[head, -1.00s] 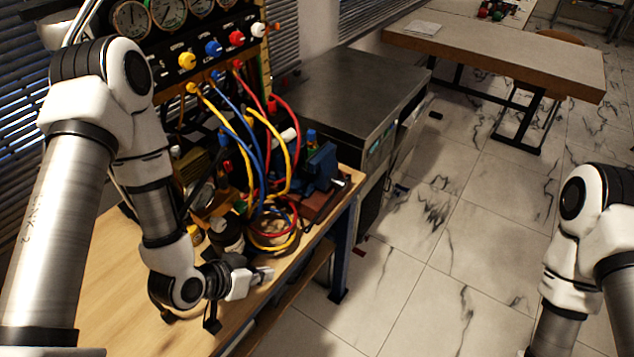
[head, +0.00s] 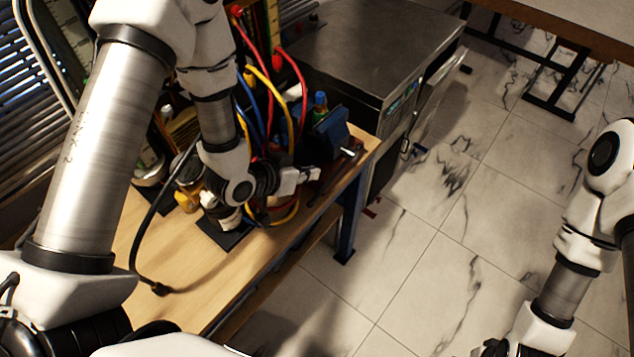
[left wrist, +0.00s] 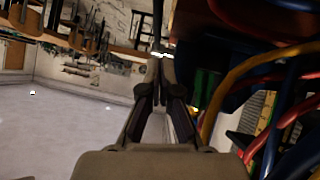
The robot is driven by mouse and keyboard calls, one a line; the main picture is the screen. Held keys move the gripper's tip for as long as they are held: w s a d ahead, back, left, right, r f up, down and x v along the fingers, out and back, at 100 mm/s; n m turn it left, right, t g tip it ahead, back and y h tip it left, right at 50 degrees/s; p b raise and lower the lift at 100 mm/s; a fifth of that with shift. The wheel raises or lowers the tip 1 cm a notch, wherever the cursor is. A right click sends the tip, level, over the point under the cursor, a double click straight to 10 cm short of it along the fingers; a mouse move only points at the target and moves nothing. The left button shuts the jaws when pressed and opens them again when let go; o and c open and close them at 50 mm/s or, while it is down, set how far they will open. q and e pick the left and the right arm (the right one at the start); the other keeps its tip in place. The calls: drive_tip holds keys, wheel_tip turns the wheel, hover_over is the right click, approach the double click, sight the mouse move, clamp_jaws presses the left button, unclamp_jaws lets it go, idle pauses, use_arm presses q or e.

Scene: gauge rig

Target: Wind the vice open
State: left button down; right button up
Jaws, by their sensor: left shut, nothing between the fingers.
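The blue vice (head: 329,131) stands at the right end of the wooden bench, beyond the coloured hoses. Its screw end and bar (head: 351,152) face the bench's right edge. My left gripper (head: 314,173) is shut and empty, just in front of the vice and a little short of the bar. In the left wrist view the closed fingertips (left wrist: 161,56) point at a thin dark upright bar, which I cannot identify for sure; contact cannot be told. My right gripper (head: 494,347) only partly shows at the bottom edge, over the floor, and its fingers are unclear.
Red, yellow and blue hoses (head: 283,75) hang close behind and beside my left gripper. A black cable (head: 146,262) lies on the wooden bench (head: 185,285). A steel cabinet (head: 340,50) stands behind the vice.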

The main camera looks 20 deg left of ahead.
sight(326, 184)
use_arm(q)
drive_tip(key=f, duration=0.1)
drive_tip(key=d+f+p, duration=0.1)
drive_tip(key=f, duration=0.1)
drive_tip(key=shift+d, duration=0.2)
drive_tip(key=shift+w+d+f, duration=0.1)
drive_tip(key=shift+w+f, duration=0.15)
drive_tip(key=shift+f, duration=0.35)
use_arm(e)
drive_tip(key=shift+s+r, duration=0.25)
drive_tip(key=shift+r, duration=0.65)
use_arm(q)
drive_tip(key=shift+s, duration=0.1)
use_arm(e)
drive_tip(key=shift+s, duration=0.1)
use_arm(q)
wheel_tip(326, 184, down, 4)
drive_tip(key=b, duration=0.3)
drive_tip(key=shift+r, duration=0.2)
drive_tip(key=shift+w+f+b, duration=0.2)
drive_tip(key=shift+f+b, duration=0.35)
drive_tip(key=shift+w+f+b, duration=0.2)
drive_tip(key=shift+f+b, duration=0.3)
drive_tip(key=shift+f, duration=0.05)
drive_tip(key=shift+w+d+f+b, duration=0.15)
drive_tip(key=shift+w+f+b, duration=0.1)
drive_tip(key=shift+f+b, duration=0.25)
use_arm(e)
wheel_tip(326, 184, down, 6)
